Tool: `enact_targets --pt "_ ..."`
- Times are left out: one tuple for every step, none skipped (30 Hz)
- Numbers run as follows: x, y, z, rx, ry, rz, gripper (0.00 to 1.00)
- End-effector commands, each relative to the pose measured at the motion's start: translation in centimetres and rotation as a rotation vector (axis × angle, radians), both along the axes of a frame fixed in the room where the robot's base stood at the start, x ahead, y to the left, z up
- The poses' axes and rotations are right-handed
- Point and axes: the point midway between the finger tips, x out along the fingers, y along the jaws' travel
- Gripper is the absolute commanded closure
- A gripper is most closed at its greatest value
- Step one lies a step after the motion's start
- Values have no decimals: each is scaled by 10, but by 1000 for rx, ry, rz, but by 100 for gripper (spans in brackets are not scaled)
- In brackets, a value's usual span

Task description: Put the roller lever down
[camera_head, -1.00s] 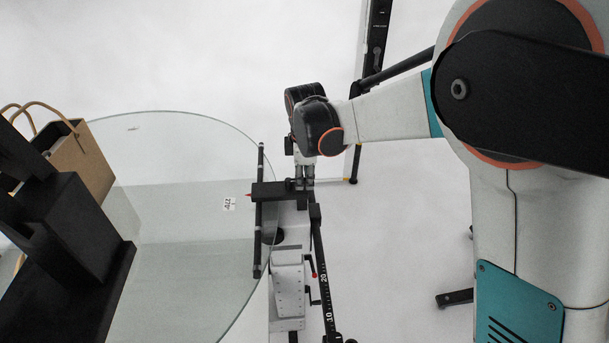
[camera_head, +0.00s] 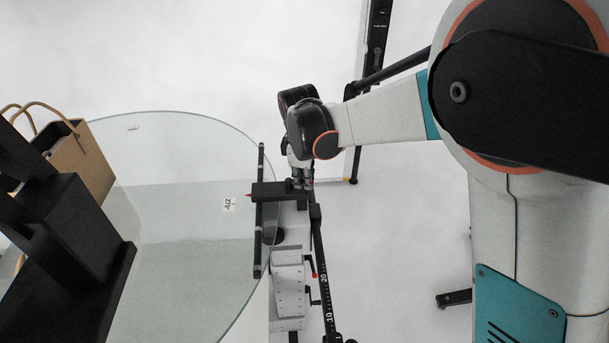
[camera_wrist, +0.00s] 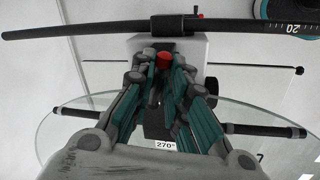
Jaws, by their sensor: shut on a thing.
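The roller lever's red end (camera_wrist: 163,58) shows between my fingertips in the wrist view. My gripper (camera_wrist: 160,68) is shut on it; my fingers hide part of the lever. In the head view my gripper (camera_head: 301,184) points down at the right end of a black block (camera_head: 270,192), on the stand at the glass turntable's right edge. A black roller bar (camera_head: 260,240) runs along that edge, and it also shows on both sides of my fingers in the wrist view (camera_wrist: 262,130). I cannot tell whether the roller touches the glass.
The round glass turntable (camera_head: 180,255) fills the left, with a label (camera_head: 229,204) near its edge. A paper bag (camera_head: 85,165) and a black stepped object (camera_head: 75,240) stand on the left. A black scaled rail (camera_head: 324,285) and a dark post (camera_head: 377,40) stand close to my arm.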

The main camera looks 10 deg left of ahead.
Motion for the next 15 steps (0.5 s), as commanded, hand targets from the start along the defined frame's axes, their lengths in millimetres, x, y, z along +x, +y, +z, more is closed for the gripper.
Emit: enact_targets --pt "-3 1 0 0 2 -40 100" --pt "-4 1 0 0 2 -67 100" --pt "-6 1 0 -1 2 -105 100" --pt "-7 2 0 -1 2 -134 100" --pt "-8 2 0 -1 2 -162 100" --pt "-10 3 0 -1 2 -201 100" --pt "-11 4 0 0 2 -229 100" --pt "-12 4 0 0 2 -258 100" --pt "-14 5 0 -1 2 -296 100" --pt "-15 5 0 -1 2 -324 100" --pt "-16 5 0 -2 2 -353 100" --pt "-17 6 0 -1 2 -392 100" --pt "-18 7 0 -1 2 -420 100" --pt "-19 8 0 0 2 -449 100" --pt "-21 9 0 -1 2 -485 100"
